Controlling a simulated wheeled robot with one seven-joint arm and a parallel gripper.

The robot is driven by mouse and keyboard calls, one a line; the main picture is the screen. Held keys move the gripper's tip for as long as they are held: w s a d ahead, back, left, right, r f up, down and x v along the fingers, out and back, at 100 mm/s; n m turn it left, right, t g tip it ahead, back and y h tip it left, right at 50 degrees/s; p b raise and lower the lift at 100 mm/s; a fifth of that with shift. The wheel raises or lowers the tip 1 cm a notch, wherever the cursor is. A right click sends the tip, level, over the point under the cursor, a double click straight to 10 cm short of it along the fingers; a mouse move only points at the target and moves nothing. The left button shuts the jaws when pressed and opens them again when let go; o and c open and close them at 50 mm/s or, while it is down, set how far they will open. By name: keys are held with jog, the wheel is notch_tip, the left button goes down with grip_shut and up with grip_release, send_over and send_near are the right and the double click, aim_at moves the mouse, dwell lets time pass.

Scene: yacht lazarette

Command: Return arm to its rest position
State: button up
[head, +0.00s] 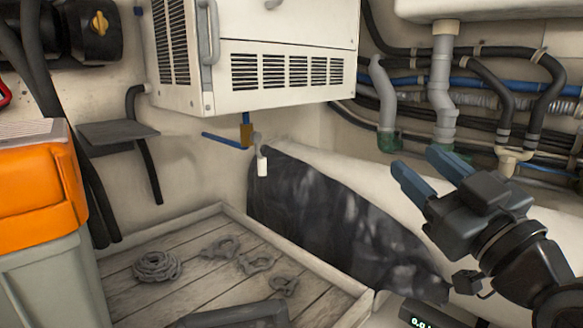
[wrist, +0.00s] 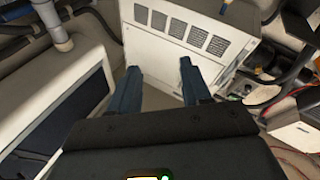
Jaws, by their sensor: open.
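My gripper (head: 420,166) is at the right of the head view, raised and pointing up and to the left. Its two blue fingers are spread apart with nothing between them. In the wrist view the fingers (wrist: 158,70) also stand apart and empty, with the white vented cabinet (wrist: 190,38) beyond them. My black wrist and arm run down to the lower right corner of the head view. The gripper appears clear of the things around it, in front of the pale hull wall and pipes.
The white vented cabinet (head: 265,62) hangs at the upper middle. Grey pipes (head: 442,85) and hoses line the right wall. A wooden tray (head: 215,218) holds a rope coil (head: 157,266) and several shackles. An orange-topped box (head: 38,195) stands at left. A dark panel (head: 335,225) lies behind the tray.

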jog(key=s+d+f+m+g+h, duration=0.1)
jog(key=s+f+m+h, duration=0.25)
jog(key=s+f, duration=0.6)
jog(key=s+d+f+m+g+h, duration=0.1)
jog(key=s+f+m+h, duration=0.4)
jog(key=f, duration=0.7)
jog(key=s+d+f+g, duration=0.1)
jog(key=s+f, duration=0.1)
jog(key=s, duration=1)
jog(key=s+d+f+g+y, duration=0.1)
jog(key=s+f+g, duration=0.1)
jog(key=s, duration=1.1)
jog(key=shift+s+d+f+n, duration=0.25)
jog(key=shift+d+f+n, duration=0.1)
jog(key=shift+f, duration=0.15)
jog(key=shift+c, duration=0.2)
